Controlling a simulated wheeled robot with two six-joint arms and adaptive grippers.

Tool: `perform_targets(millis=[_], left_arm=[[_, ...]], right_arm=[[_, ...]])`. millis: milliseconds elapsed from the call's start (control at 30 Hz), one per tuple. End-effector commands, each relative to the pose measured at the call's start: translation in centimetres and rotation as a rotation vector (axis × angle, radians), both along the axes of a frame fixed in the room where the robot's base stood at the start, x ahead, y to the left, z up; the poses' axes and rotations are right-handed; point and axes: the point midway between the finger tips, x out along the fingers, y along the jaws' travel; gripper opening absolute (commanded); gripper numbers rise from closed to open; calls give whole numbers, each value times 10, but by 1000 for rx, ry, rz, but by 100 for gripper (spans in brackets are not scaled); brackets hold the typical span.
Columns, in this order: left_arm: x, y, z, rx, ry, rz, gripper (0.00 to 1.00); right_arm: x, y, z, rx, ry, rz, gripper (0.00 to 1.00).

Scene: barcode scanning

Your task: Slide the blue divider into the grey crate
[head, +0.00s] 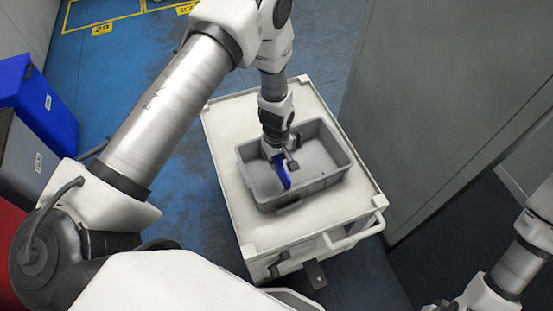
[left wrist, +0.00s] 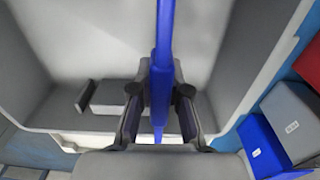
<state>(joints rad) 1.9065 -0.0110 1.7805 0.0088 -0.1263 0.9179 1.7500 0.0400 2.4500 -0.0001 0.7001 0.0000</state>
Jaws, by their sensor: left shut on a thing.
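The grey crate (head: 328,181) stands on a white cart top, and its inside shows in the left wrist view (left wrist: 240,60). The blue divider (head: 282,172) is a thin upright panel inside the crate's outline, seen edge-on in the left wrist view (left wrist: 164,40). My left gripper (head: 279,154) points down over the crate and is shut on the divider, with a finger on each side of it in the left wrist view (left wrist: 160,105). I cannot tell whether the divider touches the crate floor. My right gripper is not in view; only part of my right arm shows at the lower right.
The white cart (head: 225,125) has a bare top around the crate and a handle (head: 355,232) at its front right. A grey wall panel (head: 445,100) stands close on the right. Blue (head: 38,95), grey (head: 25,155) and red bins stand at the left.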

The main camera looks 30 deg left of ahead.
Motion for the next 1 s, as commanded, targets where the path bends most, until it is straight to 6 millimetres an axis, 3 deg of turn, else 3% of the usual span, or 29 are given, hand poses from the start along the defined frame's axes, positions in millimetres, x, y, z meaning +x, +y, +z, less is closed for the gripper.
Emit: perform_targets(millis=[600, 900, 933, 1000], left_arm=[[0, 0, -36, -1, -1, 0, 0], [0, 0, -37, 0, -1, 0, 0], [0, 0, -37, 0, -1, 0, 22], [0, 0, -37, 0, -1, 0, 45]], right_arm=[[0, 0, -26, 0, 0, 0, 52], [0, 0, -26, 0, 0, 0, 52], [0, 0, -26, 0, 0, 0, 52], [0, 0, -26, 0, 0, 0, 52]])
